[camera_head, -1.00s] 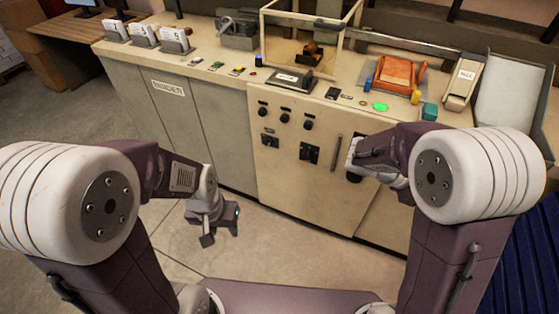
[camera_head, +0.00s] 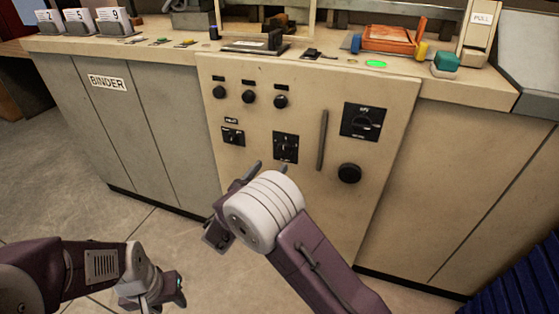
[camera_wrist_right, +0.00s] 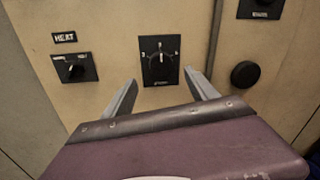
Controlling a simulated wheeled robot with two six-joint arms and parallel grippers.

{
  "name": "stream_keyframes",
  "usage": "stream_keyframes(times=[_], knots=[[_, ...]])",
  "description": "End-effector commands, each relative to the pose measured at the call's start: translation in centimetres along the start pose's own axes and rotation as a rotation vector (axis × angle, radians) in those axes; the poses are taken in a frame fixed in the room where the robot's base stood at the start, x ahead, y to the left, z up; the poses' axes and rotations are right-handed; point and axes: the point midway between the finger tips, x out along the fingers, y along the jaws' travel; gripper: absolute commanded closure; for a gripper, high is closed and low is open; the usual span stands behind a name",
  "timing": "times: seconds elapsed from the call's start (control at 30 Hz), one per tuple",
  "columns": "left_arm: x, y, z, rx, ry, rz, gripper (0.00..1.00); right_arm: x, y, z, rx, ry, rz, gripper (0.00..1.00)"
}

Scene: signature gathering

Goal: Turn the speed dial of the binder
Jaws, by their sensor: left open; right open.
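The binder's cream front panel (camera_head: 205,172) fills the middle of the head view. A black dial plate (camera_head: 286,148) with a pointer knob sits low in its middle; in the right wrist view this dial (camera_wrist_right: 160,62) has numbers around it and a small unreadable label below. It appears to be the speed dial. My right gripper (camera_head: 266,170) is open, just in front of and below the dial. In the right wrist view its two fingers (camera_wrist_right: 160,77) flank the dial's lower part, apart from the knob. My left gripper (camera_head: 168,288) is low at the left, away from the panel.
A HEAT switch (camera_wrist_right: 76,67) lies left of the dial. A vertical handle (camera_head: 322,140), a round black knob (camera_head: 349,173) and another dial plate (camera_head: 363,122) lie to its right. Several small knobs (camera_head: 249,96) sit above. Floor (camera_head: 130,215) at the left is open.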

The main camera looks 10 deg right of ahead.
Motion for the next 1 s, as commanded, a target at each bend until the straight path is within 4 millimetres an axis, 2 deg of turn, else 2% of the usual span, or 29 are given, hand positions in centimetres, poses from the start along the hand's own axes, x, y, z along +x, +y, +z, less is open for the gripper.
stream_keyframes(times=[0.2,0.33,0.5,0.73,0.93,0.97,1.0], knots=[[2.1,0.0,0.2,0.000,0.000,0.000,0.58,4.7,-0.1,-0.5,0.004,0.001,-0.006,0.33],[2.8,-0.1,0.3,0.000,-0.001,0.000,0.58,6.9,-0.1,-0.4,0.002,0.001,-0.005,0.33],[3.0,-0.1,0.3,0.000,-0.001,0.000,0.58,8.2,-0.1,-0.1,0.001,0.001,-0.003,0.33],[3.0,-0.1,0.3,0.000,-0.001,0.000,0.58,8.2,-0.1,-0.1,0.001,0.001,-0.002,0.33],[3.0,-0.1,0.3,0.000,-0.001,0.000,0.58,8.2,-0.1,-0.1,0.001,0.001,-0.002,0.89],[3.0,-0.1,0.3,0.000,-0.001,0.000,0.58,8.2,-0.1,-0.1,0.001,0.001,-0.002,0.95],[3.0,-0.1,0.3,0.000,-0.001,0.000,0.58,8.2,-0.1,-0.1,0.001,0.001,-0.002,0.95]])
